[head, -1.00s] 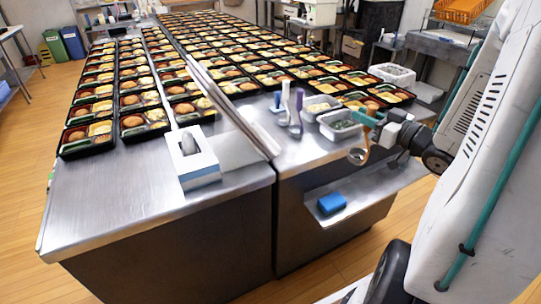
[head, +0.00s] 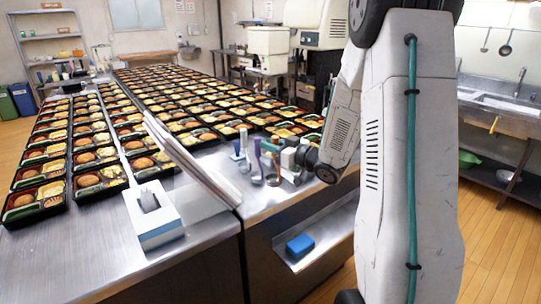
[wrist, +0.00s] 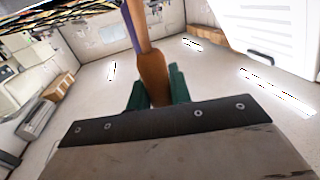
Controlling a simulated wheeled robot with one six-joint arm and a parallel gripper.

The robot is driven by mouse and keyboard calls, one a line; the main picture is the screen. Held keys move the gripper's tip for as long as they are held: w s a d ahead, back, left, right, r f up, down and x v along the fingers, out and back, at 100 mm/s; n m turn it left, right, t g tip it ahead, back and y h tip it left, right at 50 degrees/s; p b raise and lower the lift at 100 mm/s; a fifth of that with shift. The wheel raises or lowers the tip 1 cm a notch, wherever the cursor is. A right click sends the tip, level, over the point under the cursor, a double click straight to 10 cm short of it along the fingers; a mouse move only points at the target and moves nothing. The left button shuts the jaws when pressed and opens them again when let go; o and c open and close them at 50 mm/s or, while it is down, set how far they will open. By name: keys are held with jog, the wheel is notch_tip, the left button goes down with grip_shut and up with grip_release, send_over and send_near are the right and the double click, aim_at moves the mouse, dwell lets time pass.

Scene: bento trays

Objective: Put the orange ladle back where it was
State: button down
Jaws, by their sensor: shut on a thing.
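The orange ladle's handle (wrist: 152,72) stands between the green jaws of my gripper (wrist: 157,86) in the wrist view, and the jaws are shut on it. In the head view my gripper (head: 270,147) is over the near right corner of the steel counter, right beside the upright ladles. A ladle bowl (head: 273,180) hangs below the jaws, close to the counter; I cannot tell if it touches. A purple-handled ladle (head: 257,158) stands just left of it, and a purple strip also shows behind the orange handle in the wrist view (wrist: 129,22).
Bento trays (head: 200,112) fill the counters behind. A white box (head: 156,218) stands on the left counter. A blue block (head: 300,246) lies on the lower shelf (head: 330,237). A sink (head: 500,102) is at the right.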

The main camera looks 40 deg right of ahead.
jog(key=shift+w+f, duration=0.15)
jog(key=shift+f, duration=0.75)
jog(key=shift+w+f, duration=0.15)
jog(key=shift+f, duration=0.85)
jog(key=c, duration=1.3)
grip_release()
